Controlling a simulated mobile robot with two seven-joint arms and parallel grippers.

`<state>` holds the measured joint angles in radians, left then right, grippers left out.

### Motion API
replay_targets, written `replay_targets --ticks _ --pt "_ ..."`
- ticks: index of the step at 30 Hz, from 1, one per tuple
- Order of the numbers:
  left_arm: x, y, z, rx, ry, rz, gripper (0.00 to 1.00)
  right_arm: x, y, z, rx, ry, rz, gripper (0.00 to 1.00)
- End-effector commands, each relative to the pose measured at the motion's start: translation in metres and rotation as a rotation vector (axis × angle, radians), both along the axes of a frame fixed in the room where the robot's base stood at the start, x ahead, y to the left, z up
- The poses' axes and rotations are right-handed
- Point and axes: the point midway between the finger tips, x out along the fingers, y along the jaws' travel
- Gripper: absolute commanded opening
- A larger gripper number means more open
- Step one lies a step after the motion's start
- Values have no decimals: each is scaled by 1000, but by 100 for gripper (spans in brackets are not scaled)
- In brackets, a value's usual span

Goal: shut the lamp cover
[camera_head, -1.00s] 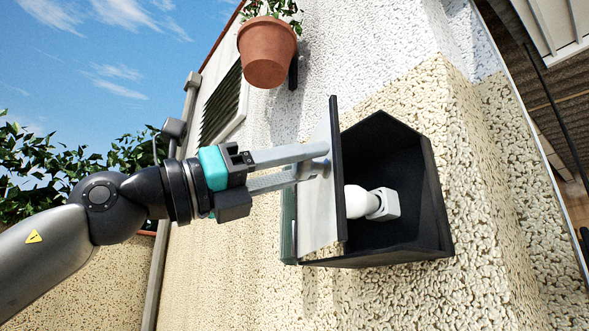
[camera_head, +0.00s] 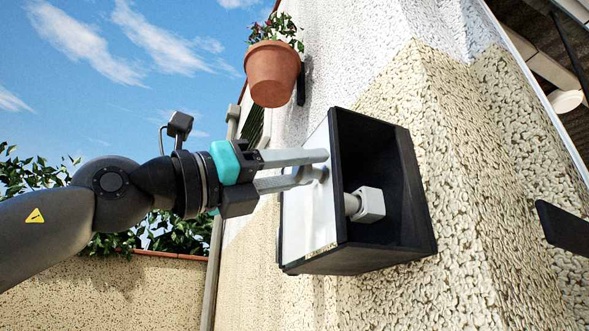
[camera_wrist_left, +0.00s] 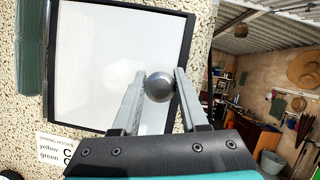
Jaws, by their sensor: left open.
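The lamp is a black open-sided box (camera_head: 405,215) on the rough wall, with a white bulb socket (camera_head: 370,204) inside. Its cover (camera_head: 308,215) is a pale panel in a black frame, standing ajar at an angle to the box. I cannot tell whether the fingers touch the knob. The cover also fills much of the left wrist view (camera_wrist_left: 95,75). My right gripper cannot be made out.
A terracotta flower pot (camera_head: 272,75) hangs on the wall above the lamp. A green strip (camera_wrist_left: 32,60) and a printed sign (camera_wrist_left: 58,150) are beside the cover. A dark, flat object (camera_head: 563,228) shows at the right edge. Open air lies left of the wall.

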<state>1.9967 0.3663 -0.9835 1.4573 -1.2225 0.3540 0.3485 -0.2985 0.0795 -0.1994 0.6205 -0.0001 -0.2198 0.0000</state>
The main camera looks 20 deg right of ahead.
Motion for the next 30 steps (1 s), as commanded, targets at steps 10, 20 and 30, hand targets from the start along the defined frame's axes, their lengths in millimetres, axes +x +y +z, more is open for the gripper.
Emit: replay_targets --ticks 10,20,30 --pt "0 1 0 -1 1 0 74 -1 6 0 8 2 -1 99" --pt "0 1 0 -1 1 1 74 -1 1 0 0 2 1 99" --pt "-7 44 -20 -3 1 4 74 -2 -1 -17 -2 3 2 99"
